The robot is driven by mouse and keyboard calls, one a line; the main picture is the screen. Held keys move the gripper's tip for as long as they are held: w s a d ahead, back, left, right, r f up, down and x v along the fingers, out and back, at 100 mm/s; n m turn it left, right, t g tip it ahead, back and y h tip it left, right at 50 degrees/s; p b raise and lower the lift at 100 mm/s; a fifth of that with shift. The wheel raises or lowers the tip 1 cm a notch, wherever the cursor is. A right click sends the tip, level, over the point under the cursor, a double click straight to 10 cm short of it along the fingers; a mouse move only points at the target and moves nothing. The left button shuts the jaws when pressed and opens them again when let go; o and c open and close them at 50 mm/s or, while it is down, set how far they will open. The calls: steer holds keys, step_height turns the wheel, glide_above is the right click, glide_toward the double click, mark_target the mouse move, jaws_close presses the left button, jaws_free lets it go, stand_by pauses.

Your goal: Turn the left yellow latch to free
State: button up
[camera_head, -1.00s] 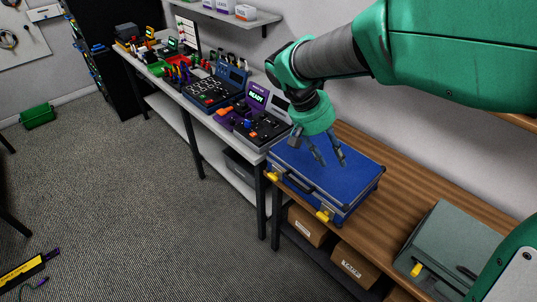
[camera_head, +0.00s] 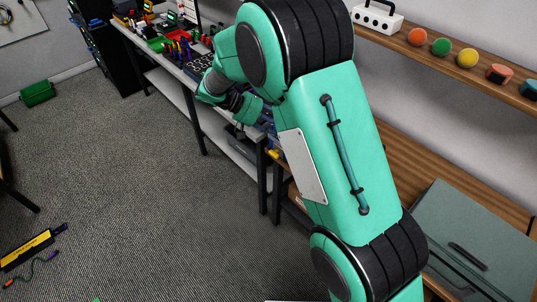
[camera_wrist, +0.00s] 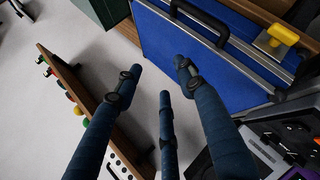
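The blue case (camera_wrist: 215,60) fills the upper right of the wrist view, with its black handle (camera_wrist: 202,20) and silver rim. The left yellow latch (camera_wrist: 283,36) sits on the case's edge near the corner at upper right. In the camera_head view only a small yellow bit of that latch (camera_head: 275,153) shows; my arm hides most of the case. My gripper (camera_wrist: 160,76) has its blue-grey fingers spread and empty, to the left of the latch in the wrist view and apart from it. The right latch is hidden.
Black and purple devices (camera_wrist: 283,140) lie beside the case's corner. A grey-green case (camera_head: 470,235) lies on the wooden bench to the right. A shelf (camera_head: 440,57) with coloured balls and a white box (camera_head: 378,18) is on the wall.

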steer(key=w+a+f+n+t+h+p, duration=0.1)
steer(key=w+a+f+t+h, duration=0.15)
steer(key=a+f, duration=0.8)
steer(key=n+t+h+p, duration=0.1)
steer(key=t+h+p, duration=0.1)
steer(key=t+h, duration=0.15)
glide_toward(271, 154)
steer(key=shift+t+y, duration=0.3)
steer(key=shift+t, duration=0.1)
steer(key=v, duration=0.5)
steer(key=shift+s+r, duration=0.2)
steer(key=shift+s, duration=0.1)
steer(key=shift+d, duration=0.25)
steer(key=x, duration=1.3)
steer(key=shift+w+d+b, duration=0.1)
steer(key=shift+d+b, duration=0.1)
steer(key=shift+b, duration=0.15)
steer(key=shift+c, duration=0.2)
jaws_close()
